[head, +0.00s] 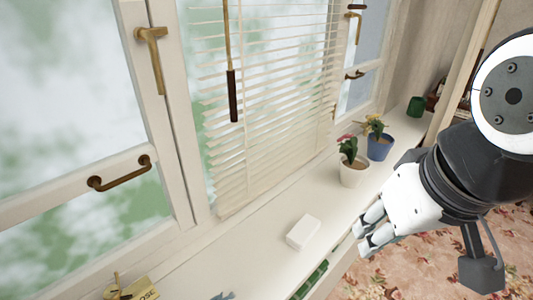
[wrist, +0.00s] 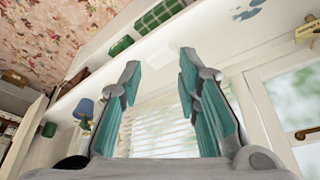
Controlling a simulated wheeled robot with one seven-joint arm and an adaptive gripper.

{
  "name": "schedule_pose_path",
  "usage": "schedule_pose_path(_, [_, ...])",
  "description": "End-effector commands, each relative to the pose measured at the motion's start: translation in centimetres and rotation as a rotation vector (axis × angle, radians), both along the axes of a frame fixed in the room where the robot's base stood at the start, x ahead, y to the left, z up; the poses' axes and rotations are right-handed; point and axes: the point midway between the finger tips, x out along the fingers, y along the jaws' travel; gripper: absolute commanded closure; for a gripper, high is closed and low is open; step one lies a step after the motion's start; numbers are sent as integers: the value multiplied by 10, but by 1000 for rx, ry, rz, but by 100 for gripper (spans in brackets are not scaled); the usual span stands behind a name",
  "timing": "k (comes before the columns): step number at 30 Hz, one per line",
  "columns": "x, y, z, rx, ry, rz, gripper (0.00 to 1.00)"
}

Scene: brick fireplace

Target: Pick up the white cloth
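A small white block-shaped item (head: 303,232), which seems to be the folded white cloth, lies on the white windowsill (head: 262,262) in the head view. It also seems to show as a pale shape in the wrist view (wrist: 184,52), beyond the fingertips and close to the right one. My gripper (head: 363,236) is to the right of the item, near the sill's front edge, apart from it. In the wrist view my gripper (wrist: 160,62) has its two teal-padded fingers spread wide with nothing between them.
A white pot with a plant (head: 353,172), a blue pot with yellow flowers (head: 379,146) and a green object (head: 416,106) stand farther along the sill. Blinds (head: 265,110) hang behind. Green plaid items (head: 315,277) sit below the front edge. A yellowish tag (head: 140,290) lies near left.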

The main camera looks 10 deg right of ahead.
Motion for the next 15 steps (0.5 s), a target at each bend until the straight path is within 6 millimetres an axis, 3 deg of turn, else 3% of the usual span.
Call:
schedule_pose_path(5, [0, 0, 0, 0, 0, 0, 69])
schedule_pose_path(10, [8, 0, -1, 3, 12, -21, 31])
schedule_pose_path(15, [44, 0, -6, 16, 63, -124, 30])
